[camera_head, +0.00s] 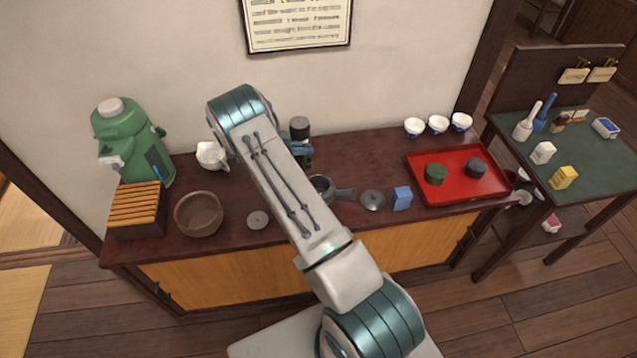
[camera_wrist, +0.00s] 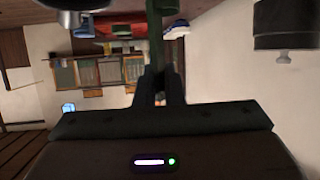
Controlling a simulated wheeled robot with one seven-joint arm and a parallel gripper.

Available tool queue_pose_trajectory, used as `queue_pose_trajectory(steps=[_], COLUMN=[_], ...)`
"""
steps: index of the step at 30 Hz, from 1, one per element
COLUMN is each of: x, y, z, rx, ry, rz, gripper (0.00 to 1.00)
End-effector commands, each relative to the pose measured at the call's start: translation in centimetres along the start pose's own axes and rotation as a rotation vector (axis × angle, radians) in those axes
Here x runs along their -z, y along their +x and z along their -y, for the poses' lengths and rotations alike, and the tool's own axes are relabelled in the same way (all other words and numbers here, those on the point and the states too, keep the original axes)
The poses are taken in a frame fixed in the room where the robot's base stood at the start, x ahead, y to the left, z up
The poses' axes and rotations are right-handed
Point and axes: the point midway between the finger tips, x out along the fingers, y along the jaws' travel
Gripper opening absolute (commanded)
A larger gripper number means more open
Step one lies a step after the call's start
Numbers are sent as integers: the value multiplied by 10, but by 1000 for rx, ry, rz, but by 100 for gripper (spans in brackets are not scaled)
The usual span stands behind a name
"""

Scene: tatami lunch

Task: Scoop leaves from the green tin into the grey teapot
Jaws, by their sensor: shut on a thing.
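My gripper (camera_wrist: 158,88) is shut on a narrow dark green piece (camera_wrist: 155,35), perhaps a scoop handle; its far end is out of view. In the head view my arm hides most of the gripper. The grey teapot (camera_head: 343,194) with a side handle stands on the dark table, partly behind my arm. A grey lid (camera_head: 372,200) lies right of it. A low green round container (camera_head: 435,174) sits on the red tray (camera_head: 463,192); I cannot tell whether it is the green tin. A dark canister (camera_head: 299,127) stands behind my arm and is partly hidden.
On the left are a green jug (camera_head: 125,140), a white pot (camera_head: 211,155), a slatted wooden box (camera_head: 137,208) and a brown bowl (camera_head: 199,214). A grey disc (camera_head: 258,220) lies near the front. A blue box (camera_head: 402,198) is beside the lid. Several bowls (camera_head: 438,124) line the back.

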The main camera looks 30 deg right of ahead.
Motion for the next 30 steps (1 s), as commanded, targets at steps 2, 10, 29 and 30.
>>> queue_pose_trajectory(steps=[2, 10, 29, 30], x=[0, 2, 15, 13], y=[0, -2, -4, -3], z=[0, -8, -60, -64], rx=[1, 22, 139, 147], ry=[0, 40, 321, 339], rz=[0, 4, 26, 27], gripper=[0, 0, 0, 0])
